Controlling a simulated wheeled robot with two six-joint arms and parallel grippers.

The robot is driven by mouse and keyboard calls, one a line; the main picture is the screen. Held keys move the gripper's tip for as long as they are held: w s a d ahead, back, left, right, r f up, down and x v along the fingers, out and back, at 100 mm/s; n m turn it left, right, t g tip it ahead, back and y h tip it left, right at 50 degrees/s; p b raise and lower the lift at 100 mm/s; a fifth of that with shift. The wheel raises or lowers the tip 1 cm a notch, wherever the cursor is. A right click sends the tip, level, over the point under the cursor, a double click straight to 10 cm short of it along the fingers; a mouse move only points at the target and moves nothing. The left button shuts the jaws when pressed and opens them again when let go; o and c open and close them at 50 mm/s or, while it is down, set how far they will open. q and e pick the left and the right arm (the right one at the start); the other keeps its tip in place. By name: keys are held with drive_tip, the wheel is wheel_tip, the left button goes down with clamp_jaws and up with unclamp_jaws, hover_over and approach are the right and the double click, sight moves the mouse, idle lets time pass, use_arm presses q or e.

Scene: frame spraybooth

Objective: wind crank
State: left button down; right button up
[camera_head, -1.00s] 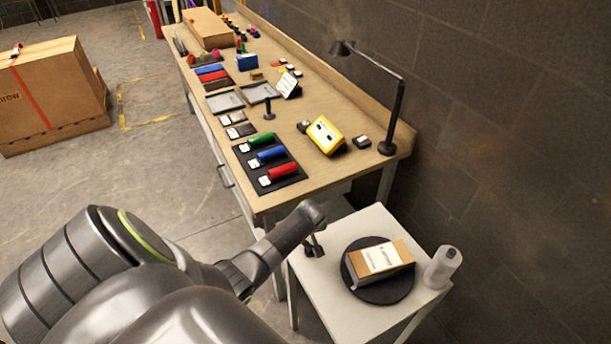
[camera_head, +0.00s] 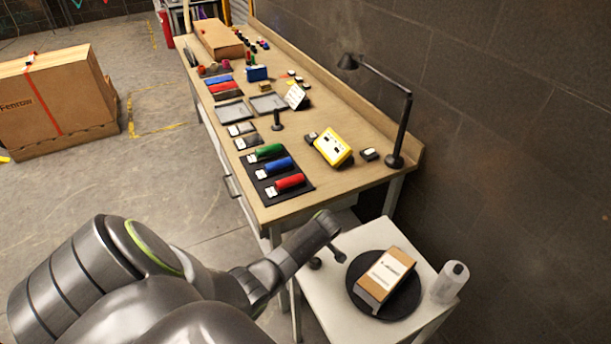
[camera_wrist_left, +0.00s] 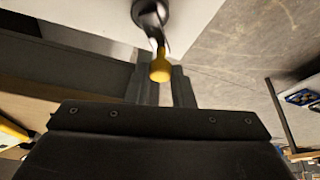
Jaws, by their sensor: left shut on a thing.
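A crank with a yellow knob (camera_wrist_left: 160,69) shows in the left wrist view, with a metal arm running to a dark hub (camera_wrist_left: 149,12) on a pale surface. My left gripper (camera_wrist_left: 164,84) is shut on the yellow knob, its fingers either side of it. In the head view my left arm reaches to the left edge of a small white table (camera_head: 318,299), and the wrist hides most of the crank. A round black turntable (camera_head: 400,304) on that table carries a brown box with a white label (camera_head: 385,274). My right gripper is out of view.
A white bottle (camera_head: 451,281) stands at the small table's right edge. The long workbench (camera_head: 330,196) behind holds a black mat with green, blue and red handled tools (camera_head: 276,173), a yellow device (camera_head: 333,146) and a black lamp (camera_head: 396,160). A brick wall bounds the right.

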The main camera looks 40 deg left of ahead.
use_arm(q)
drive_tip(key=c, duration=1.3)
unclamp_jaws()
drive_tip(key=shift+r, duration=0.1)
drive_tip(key=shift+d+r, duration=0.3)
drive_tip(key=shift+r, duration=0.2)
drive_tip(key=b+v, duration=0.2)
drive_tip(key=v, duration=1.4)
drive_tip(key=shift+a+r, duration=0.1)
